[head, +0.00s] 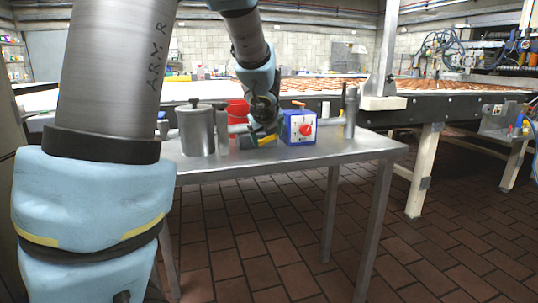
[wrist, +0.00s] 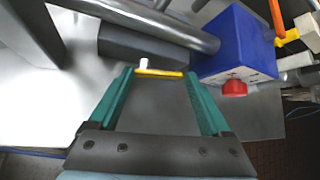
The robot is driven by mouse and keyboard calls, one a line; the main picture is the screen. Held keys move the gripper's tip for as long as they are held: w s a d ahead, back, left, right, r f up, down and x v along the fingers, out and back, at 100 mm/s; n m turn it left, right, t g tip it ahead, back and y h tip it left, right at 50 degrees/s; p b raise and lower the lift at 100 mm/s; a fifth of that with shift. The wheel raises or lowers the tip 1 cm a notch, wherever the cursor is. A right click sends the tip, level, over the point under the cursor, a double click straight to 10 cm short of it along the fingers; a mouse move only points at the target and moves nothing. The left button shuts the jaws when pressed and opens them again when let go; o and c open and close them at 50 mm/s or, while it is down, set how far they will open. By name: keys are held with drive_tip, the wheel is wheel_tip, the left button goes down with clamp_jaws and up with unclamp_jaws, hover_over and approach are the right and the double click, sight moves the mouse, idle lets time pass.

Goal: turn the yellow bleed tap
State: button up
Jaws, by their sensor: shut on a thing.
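The yellow bleed tap (wrist: 160,74) is a thin bar with a small white stub at its left part. It lies across between the tips of the teal fingers of my gripper (wrist: 158,77) in the wrist view. My gripper is shut on the tap, one fingertip at each end of the bar.
A blue box (head: 300,126) with a red knob (wrist: 234,88) and an orange lever (wrist: 277,18) stands close right of my gripper. A metal pipe (wrist: 150,22) runs behind the tap. A metal pot (head: 195,130) and a red container (head: 238,110) stand to the left.

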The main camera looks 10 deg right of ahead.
drive_tip(key=shift+a+f+n+h+b, duration=0.2)
drive_tip(key=shift+n+h+b, duration=0.45)
drive_tip(key=shift+b, duration=1.1)
drive_tip(key=shift+a+t+h+b, duration=0.3)
drive_tip(key=shift+h+b, duration=0.05)
drive_tip(key=shift+b, duration=0.45)
drive_tip(key=h+b, duration=0.1)
drive_tip(key=b, duration=0.2)
drive_tip(key=n+h+b, duration=0.1)
drive_tip(key=b, duration=0.2)
drive_tip(key=shift+s+a+f+n+t+b, duration=0.1)
drive_tip(key=shift+a+f+n+t+b, duration=0.15)
drive_tip(key=shift+a+t+b, duration=0.15)
drive_tip(key=b, duration=0.1)
drive_tip(key=n+h+b, duration=0.1)
drive_tip(key=b, duration=0.1)
drive_tip(key=shift+a+t+h, duration=0.2)
drive_tip(key=shift+t+h, duration=0.1)
drive_tip(key=b, duration=0.2)
drive_tip(key=n+t+h+b, duration=0.1)
drive_tip(key=b, duration=0.1)
drive_tip(key=shift+a+b, duration=0.25)
drive_tip(key=shift+b, duration=0.05)
drive_tip(key=shift+s+a+r+n+h+b, duration=0.15)
drive_tip(key=shift+n+h+b, duration=0.3)
drive_tip(key=shift+b, duration=0.25)
drive_tip(key=shift+r, duration=0.1)
